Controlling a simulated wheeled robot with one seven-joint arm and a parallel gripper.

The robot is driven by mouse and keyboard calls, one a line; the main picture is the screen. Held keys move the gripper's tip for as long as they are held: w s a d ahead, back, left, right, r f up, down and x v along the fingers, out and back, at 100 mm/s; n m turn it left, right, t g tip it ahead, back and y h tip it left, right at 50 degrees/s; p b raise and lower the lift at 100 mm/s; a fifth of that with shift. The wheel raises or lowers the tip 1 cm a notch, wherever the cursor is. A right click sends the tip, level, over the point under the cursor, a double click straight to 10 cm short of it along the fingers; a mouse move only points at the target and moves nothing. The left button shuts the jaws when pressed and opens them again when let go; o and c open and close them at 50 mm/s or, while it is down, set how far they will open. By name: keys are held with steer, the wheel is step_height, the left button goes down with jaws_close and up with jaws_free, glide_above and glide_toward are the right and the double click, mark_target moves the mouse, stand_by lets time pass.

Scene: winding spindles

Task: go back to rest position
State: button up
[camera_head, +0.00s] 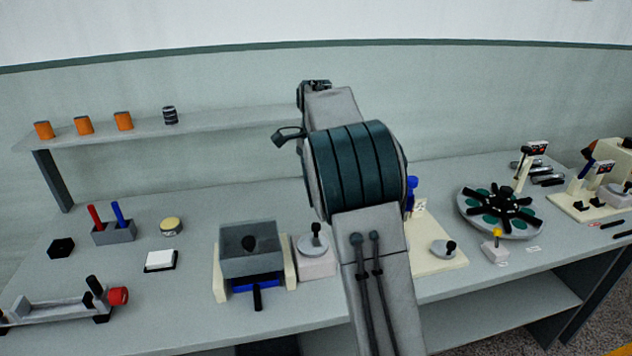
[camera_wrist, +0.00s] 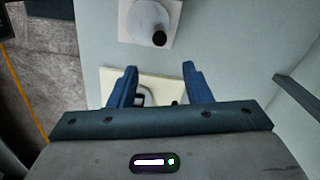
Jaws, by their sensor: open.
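My gripper (camera_wrist: 159,84) is open in the wrist view, its two blue fingers spread apart with nothing held between them. It is above the bench, over a cream base plate (camera_wrist: 110,78) with a small dark-knobbed part partly hidden behind the gripper body. In the head view my arm stands upright in the middle of the picture and hides my gripper almost wholly. The cream plate shows there to the right of my arm (camera_head: 440,259).
A grey box with a black knob (camera_head: 252,262) and a pale block with a lever (camera_head: 315,262) stand left of my arm. A round turntable (camera_head: 500,226) is at right. A shelf (camera_head: 230,120) with orange spools (camera_head: 84,126) runs behind. The bench's left front holds a grey fixture (camera_head: 50,308).

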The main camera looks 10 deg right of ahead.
steer(key=s+f+n+t, duration=0.1)
steer(key=s+n, duration=0.6)
steer(key=s, duration=0.9)
steer(key=s+a+f+n+t, duration=0.1)
steer(key=s+n, duration=0.7)
steer(key=s, duration=0.9)
steer(key=shift+s+a+f+t, duration=0.3)
steer(key=shift+f+t, duration=0.2)
steer(key=shift+f, duration=0.2)
